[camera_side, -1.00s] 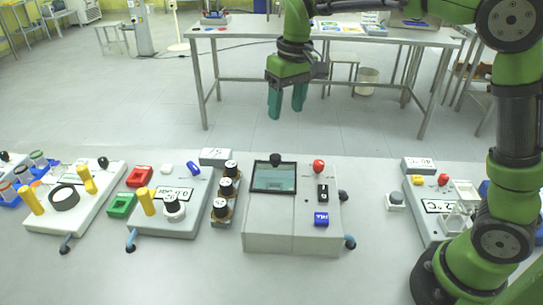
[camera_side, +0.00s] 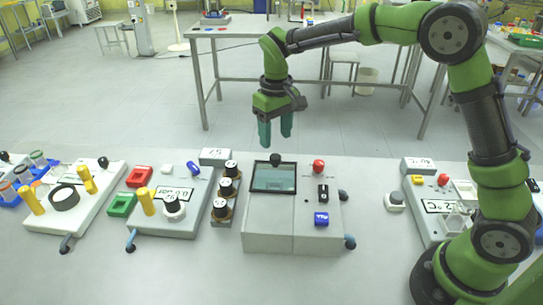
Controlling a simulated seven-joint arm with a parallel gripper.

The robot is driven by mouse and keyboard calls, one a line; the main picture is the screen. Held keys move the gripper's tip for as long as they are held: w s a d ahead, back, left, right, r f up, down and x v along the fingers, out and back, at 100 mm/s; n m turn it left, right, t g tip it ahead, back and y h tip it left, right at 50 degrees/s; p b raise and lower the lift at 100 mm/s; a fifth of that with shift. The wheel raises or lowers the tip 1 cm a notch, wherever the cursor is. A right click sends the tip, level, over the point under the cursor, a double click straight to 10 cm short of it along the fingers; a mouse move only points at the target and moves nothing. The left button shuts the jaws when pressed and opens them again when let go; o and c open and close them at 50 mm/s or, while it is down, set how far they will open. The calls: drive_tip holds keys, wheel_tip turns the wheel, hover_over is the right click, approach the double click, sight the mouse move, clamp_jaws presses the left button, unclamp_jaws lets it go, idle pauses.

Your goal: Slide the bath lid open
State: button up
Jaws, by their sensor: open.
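The bath is most likely the large grey box in the middle (camera_side: 270,238). A dark-framed, see-through lid (camera_side: 274,187) lies in its top left part, with a black knob (camera_side: 275,159) at the lid's far edge. The lid looks shut, with pale greenish content showing through it. My gripper (camera_side: 275,142) is open and empty, its two green fingers pointing down just above the knob. From this view I cannot tell whether the fingertips touch the knob.
A grey unit with a yellow handle (camera_side: 170,205) is farther left. A temperature unit (camera_side: 437,206) stands right, beside my base.

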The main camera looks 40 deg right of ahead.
sight(275, 157)
wheel_tip(275, 157, down, 6)
drive_tip(key=shift+c, duration=0.3)
clamp_jaws()
idle(0.3)
